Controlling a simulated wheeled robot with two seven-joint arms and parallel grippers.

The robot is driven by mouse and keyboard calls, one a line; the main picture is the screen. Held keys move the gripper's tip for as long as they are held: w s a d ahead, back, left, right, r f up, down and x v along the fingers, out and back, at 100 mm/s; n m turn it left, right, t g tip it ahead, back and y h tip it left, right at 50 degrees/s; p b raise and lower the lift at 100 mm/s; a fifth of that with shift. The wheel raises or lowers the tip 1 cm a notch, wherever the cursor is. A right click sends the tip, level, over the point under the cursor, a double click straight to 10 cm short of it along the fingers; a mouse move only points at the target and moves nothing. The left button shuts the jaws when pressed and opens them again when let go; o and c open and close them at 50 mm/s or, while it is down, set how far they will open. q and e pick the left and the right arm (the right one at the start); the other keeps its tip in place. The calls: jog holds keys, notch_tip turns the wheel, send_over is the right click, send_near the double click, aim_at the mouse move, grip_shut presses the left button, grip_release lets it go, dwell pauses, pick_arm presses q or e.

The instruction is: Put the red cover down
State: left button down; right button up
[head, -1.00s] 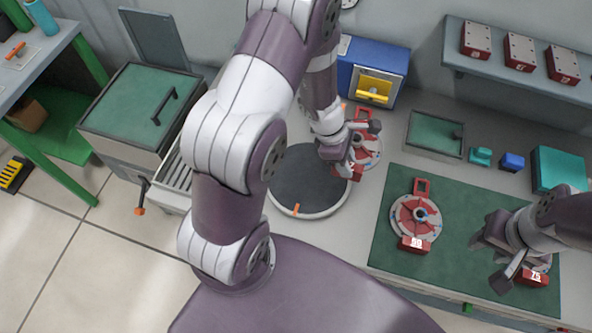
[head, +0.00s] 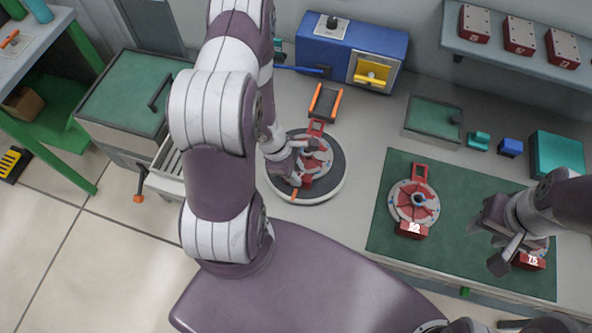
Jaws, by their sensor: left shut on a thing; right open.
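The red cover (head: 318,158) is a round grey-and-red disc with a red loop at its back and a small red block at its front. My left gripper (head: 290,170) is shut on its left side and hides part of it. The cover is over the dark round plate (head: 333,186) with a pale rim; I cannot tell whether it touches the plate. A similar disc marked 50 (head: 416,202) lies on the green mat (head: 385,240). My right gripper (head: 484,246) is open near another disc, with a red block marked 75 (head: 530,262), mostly hidden by that arm.
A blue machine (head: 335,45) with a yellow-handled front stands behind. A small orange-edged ramp (head: 324,103) sits between it and the plate. A green-lidded bin (head: 132,100) stands left. A green tray (head: 432,122) and teal box (head: 557,157) are at the right, below a shelf (head: 500,52).

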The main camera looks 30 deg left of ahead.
pick_arm(q)
jog(key=shift+f, duration=0.1)
jog(key=c, duration=0.9)
grip_release()
jog(key=shift+s, duration=0.1)
